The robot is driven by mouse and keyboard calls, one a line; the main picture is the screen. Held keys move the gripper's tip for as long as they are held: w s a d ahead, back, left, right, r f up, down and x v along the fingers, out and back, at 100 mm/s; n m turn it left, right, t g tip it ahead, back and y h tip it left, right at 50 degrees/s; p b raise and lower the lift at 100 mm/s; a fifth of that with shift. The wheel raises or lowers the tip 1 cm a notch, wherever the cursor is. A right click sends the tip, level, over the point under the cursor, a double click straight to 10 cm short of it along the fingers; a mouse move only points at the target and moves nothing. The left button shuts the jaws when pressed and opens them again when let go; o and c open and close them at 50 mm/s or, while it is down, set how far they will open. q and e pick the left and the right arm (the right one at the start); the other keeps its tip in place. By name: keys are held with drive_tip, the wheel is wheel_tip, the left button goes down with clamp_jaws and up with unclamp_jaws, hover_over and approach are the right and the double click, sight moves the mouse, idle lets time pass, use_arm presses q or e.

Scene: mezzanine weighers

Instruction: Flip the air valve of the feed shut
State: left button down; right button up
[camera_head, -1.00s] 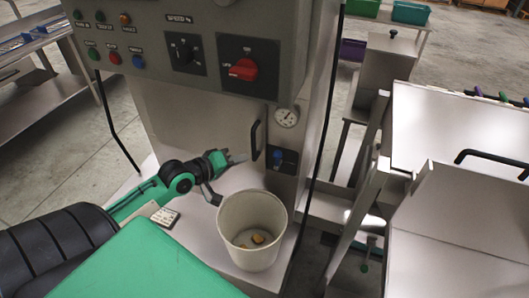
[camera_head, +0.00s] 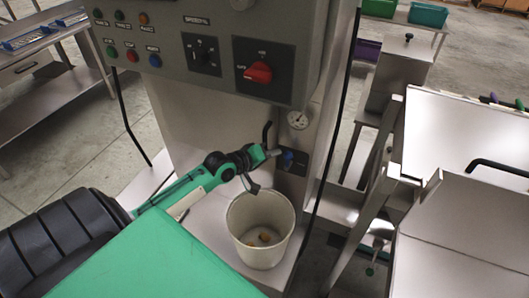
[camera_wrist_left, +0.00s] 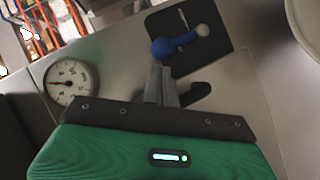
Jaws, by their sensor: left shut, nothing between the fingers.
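The air valve has a blue lever (camera_head: 286,160) on a dark plate on the machine's front, below a round gauge. In the left wrist view the blue lever (camera_wrist_left: 178,45) lies slanted across its black plate (camera_wrist_left: 186,22), with a pale round end at the upper right. My left gripper (camera_head: 274,152) is shut and empty, its tips right by the lever's left side. In the left wrist view the gripper's fingertips (camera_wrist_left: 158,72) are just below the lever's blue end; I cannot tell whether they touch. My right gripper is not in view.
A black handle (camera_head: 267,132) stands beside the gripper. The gauge (camera_head: 297,120) sits just above the valve. A pale bucket (camera_head: 243,240) with a few small pieces stands below the gripper. A red rotary switch (camera_head: 258,73) is on the panel above.

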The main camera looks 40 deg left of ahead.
use_arm(q)
drive_tip(key=shift+w+d+f, duration=0.15)
drive_tip(key=shift+w+d, duration=0.05)
drive_tip(key=shift+w, duration=0.3)
